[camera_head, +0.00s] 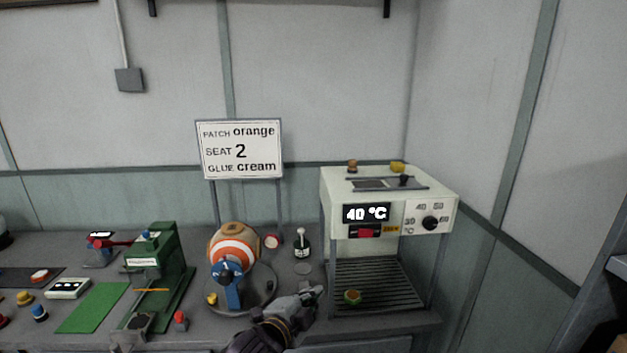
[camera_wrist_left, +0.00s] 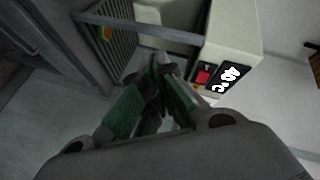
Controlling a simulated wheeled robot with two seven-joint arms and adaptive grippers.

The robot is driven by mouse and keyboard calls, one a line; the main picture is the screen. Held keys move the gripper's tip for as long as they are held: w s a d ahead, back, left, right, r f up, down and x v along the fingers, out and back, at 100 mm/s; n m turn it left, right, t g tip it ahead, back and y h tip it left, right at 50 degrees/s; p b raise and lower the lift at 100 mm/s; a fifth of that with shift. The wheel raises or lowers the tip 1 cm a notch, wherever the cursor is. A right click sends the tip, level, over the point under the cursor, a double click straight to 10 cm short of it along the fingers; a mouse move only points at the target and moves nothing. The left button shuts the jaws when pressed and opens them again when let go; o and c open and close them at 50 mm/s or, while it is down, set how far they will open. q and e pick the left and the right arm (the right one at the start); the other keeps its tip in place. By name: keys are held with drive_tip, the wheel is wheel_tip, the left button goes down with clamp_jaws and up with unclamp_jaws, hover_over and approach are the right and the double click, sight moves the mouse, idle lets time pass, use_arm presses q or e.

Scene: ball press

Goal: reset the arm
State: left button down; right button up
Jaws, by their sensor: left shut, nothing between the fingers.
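My left gripper (camera_head: 314,294) reaches in from the bottom of the head view, just in front of the white machine with the "40 °C" display (camera_head: 388,203). In the left wrist view my left gripper (camera_wrist_left: 160,68) is shut, with nothing seen between its fingers. The machine also shows in the left wrist view (camera_wrist_left: 236,45), beyond and to the right of the fingers. My right gripper is not in view.
An orange and white ball (camera_head: 234,252) sits on a round stand left of my gripper. A green press (camera_head: 160,262) stands further left. A sign (camera_head: 240,149) reads orange, 2, cream. A small round piece (camera_head: 352,297) lies on the machine's slatted rack (camera_head: 385,275).

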use_arm(q)
drive_tip(key=s+a+f+n+g+y, duration=0.6)
drive_tip(key=s+a+f+n+g, duration=0.4)
drive_tip(key=s+a+f+n, duration=0.95)
drive_tip(key=s+a+f+m+g, duration=0.15)
drive_tip(key=s+f, duration=0.25)
drive_tip(key=f, duration=1.4)
drive_tip(key=s+a+f+m, duration=0.1)
drive_tip(key=s+f+m, duration=0.15)
drive_tip(key=f, duration=1.55)
drive_tip(key=s+a+f, duration=0.2)
drive_tip(key=s+f, duration=0.7)
drive_tip(key=s, duration=0.2)
drive_tip(key=s+a+f, duration=0.1)
drive_tip(key=s+f, duration=0.8)
drive_tip(key=s, duration=0.2)
drive_tip(key=shift+s+a+f+g+y, duration=0.2)
drive_tip(key=shift+a+g+y, duration=0.1)
drive_tip(key=shift+a+g, duration=0.15)
